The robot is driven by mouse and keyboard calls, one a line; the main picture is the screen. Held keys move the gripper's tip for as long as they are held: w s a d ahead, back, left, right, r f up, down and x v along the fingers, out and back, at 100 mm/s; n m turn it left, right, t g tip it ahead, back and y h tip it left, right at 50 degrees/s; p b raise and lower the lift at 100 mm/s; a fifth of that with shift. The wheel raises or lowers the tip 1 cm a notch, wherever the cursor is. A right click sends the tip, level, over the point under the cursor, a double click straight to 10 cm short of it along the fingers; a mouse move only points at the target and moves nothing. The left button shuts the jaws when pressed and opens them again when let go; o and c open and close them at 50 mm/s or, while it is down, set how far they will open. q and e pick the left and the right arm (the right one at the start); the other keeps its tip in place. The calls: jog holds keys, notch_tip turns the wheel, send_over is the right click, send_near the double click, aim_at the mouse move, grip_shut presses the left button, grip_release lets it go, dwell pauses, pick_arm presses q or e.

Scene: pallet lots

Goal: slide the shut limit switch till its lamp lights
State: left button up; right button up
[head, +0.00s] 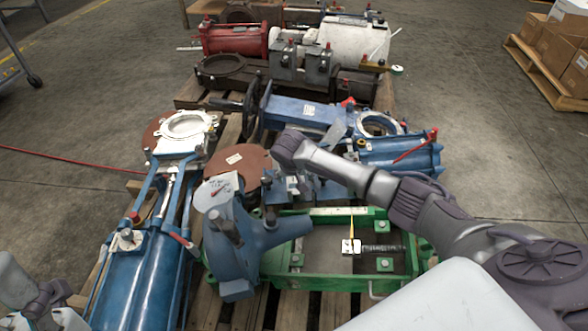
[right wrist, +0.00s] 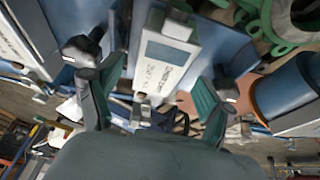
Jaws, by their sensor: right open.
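In the right wrist view, a pale grey box (right wrist: 153,75) with a handwritten label lies between the fingers of my right gripper (right wrist: 155,68). It looks like the limit switch, but I cannot read the label surely. The fingers are spread wide, one on each side, with visible gaps to the box. I cannot make out a lit lamp. My left arm shows at the lower left; its gripper is not distinguishable.
A blue gate valve (head: 300,110) lies behind. Concrete floor (head: 500,170) is clear at right.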

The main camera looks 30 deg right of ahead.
jog(key=v, duration=0.8)
jog(key=shift+s+f, duration=0.1)
